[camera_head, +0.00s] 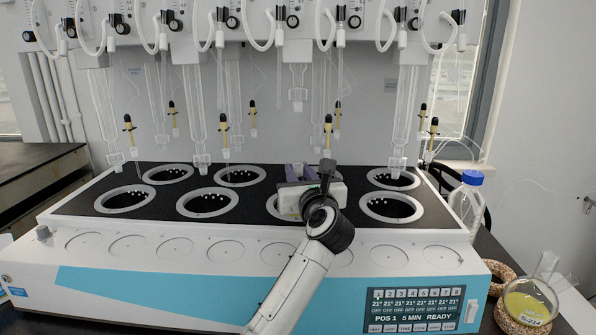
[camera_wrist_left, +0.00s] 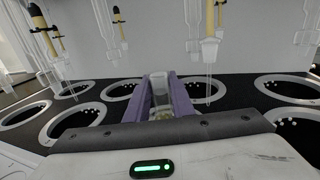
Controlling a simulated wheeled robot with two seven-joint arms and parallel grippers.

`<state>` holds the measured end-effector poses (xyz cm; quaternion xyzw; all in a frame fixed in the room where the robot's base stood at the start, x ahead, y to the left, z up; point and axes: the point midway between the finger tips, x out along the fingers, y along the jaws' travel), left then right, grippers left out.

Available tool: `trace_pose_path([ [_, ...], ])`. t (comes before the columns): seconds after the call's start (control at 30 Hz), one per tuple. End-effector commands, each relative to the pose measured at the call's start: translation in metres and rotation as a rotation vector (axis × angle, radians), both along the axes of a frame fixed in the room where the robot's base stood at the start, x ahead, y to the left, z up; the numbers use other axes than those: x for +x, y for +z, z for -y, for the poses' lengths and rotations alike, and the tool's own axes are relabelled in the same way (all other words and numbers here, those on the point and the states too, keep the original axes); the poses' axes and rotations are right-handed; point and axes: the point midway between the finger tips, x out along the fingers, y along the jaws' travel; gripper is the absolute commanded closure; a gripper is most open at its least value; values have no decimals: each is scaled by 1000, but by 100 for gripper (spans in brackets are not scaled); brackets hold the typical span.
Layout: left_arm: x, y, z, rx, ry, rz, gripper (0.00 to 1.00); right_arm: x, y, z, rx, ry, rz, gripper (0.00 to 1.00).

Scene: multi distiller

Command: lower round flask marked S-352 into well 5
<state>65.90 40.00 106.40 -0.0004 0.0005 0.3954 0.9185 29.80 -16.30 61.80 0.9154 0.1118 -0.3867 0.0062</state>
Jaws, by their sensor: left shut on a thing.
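My left gripper (camera_head: 298,172) is over the distiller's black top, at the third column of wells from the left. Its purple fingers (camera_wrist_left: 176,95) are shut on the clear glass neck of a flask (camera_wrist_left: 160,88). The flask's body and any S-352 mark are hidden by the gripper, so I cannot tell how deep it sits. The front well (camera_head: 274,207) in this column is partly covered by my gripper, and the back one is hidden. I see no well numbers. My right gripper is not in view.
Other ringed wells, such as the front right well (camera_head: 391,206), look empty of flasks. Glass tubes (camera_head: 298,85) and yellow-black droppers (camera_head: 327,130) hang above. A yellow-liquid flask (camera_head: 527,300) stands on a cork ring at right, near an empty cork ring (camera_head: 497,274) and a blue-capped bottle (camera_head: 467,200).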

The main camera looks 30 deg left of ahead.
Motion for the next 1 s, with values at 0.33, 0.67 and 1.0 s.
trace_pose_path([
  [0.33, -1, 0, 1, 3, 0, 3, 100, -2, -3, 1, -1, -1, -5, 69],
  [0.67, -1, -3, 0, 3, 0, 3, 100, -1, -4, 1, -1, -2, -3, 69],
  [1.0, -1, -4, 0, 2, 0, 2, 57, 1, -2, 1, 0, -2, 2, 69],
])
